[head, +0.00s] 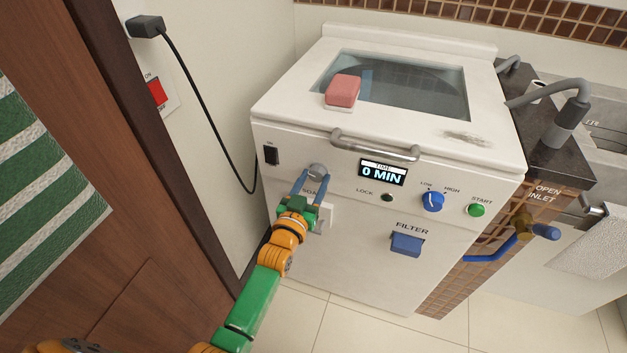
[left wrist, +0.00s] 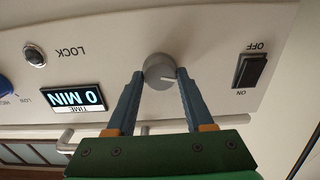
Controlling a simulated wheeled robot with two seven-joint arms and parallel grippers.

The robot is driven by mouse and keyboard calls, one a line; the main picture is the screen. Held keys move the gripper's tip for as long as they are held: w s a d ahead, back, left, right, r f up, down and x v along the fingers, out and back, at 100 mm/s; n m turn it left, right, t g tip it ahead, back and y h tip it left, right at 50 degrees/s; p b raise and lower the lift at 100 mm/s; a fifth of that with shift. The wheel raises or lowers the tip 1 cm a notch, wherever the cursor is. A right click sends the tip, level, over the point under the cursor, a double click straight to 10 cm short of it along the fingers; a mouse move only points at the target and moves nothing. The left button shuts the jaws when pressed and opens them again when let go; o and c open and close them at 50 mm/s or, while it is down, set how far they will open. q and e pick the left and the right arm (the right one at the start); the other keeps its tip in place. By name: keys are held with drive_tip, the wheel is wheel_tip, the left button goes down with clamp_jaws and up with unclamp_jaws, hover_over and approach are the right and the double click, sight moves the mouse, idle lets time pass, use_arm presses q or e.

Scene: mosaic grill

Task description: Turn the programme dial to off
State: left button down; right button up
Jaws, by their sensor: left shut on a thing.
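The programme dial, a round grey knob (head: 317,170), sits at the left of the white machine's front panel. My left gripper (head: 314,179) is shut on it, one blue finger on each side. In the left wrist view the grey knob (left wrist: 158,71) shows between the fingertips of my left gripper (left wrist: 159,78), with a pale pointer line toward the right of the picture. Lettering starting "SOA" shows below the knob in the head view; the gripper covers part of the panel there. I cannot read an off mark at the dial. My right gripper is not in view.
A display (head: 382,172) reads 0 MIN. A power switch (head: 271,155) is left of the dial, and a blue LOW/HIGH knob (head: 432,201) and green START button (head: 476,210) are to the right. A bar handle (head: 375,147) juts out above. A red sponge (head: 342,90) lies on the lid.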

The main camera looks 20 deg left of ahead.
use_arm(q)
drive_tip(key=shift+c, duration=1.4)
unclamp_jaws()
drive_tip(key=s+p, duration=0.1)
drive_tip(key=s, duration=0.6)
drive_tip(key=shift+a, duration=0.15)
